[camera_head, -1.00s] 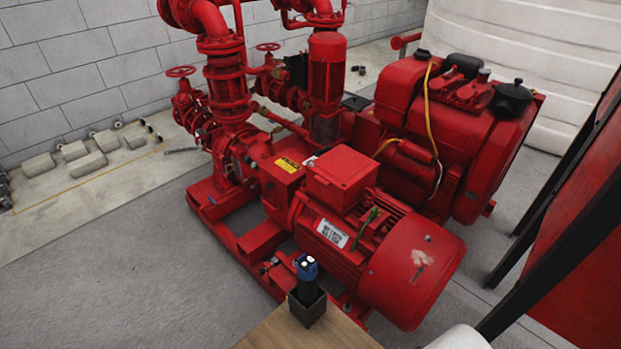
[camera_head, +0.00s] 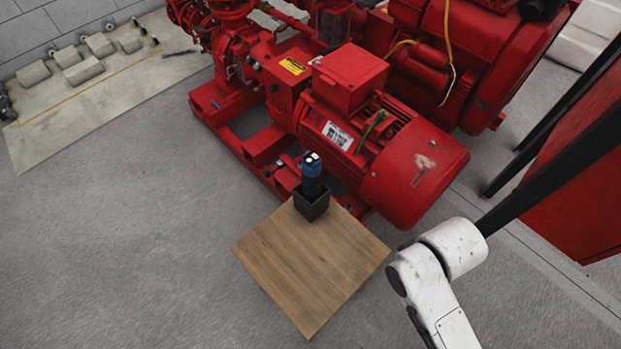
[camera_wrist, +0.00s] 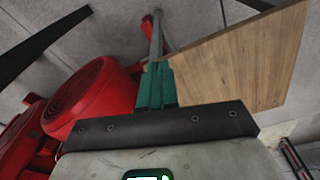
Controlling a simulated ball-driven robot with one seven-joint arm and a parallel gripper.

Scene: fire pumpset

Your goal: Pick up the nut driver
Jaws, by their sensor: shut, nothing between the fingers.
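The nut driver (camera_head: 311,168), with a blue top and a dark body, stands upright in a small dark square holder (camera_head: 311,207). The holder is on the back corner of a wooden tabletop (camera_head: 310,262). My gripper (camera_wrist: 156,84) shows in the wrist view with its green fingers together and empty. A thin grey bar shows beyond the fingers; I cannot tell what it is. The wooden top (camera_wrist: 245,55) is at right in that view, and I cannot make out the nut driver there. In the head view my gripper is not visible, only my white arm at lower right, apart from the table.
A red pumpset motor (camera_head: 415,170) stands close behind the holder, with its red base frame (camera_head: 265,145) beside the table. A red panel on black posts (camera_head: 580,200) is at right. Grey floor (camera_head: 120,250) is free to the left of the table.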

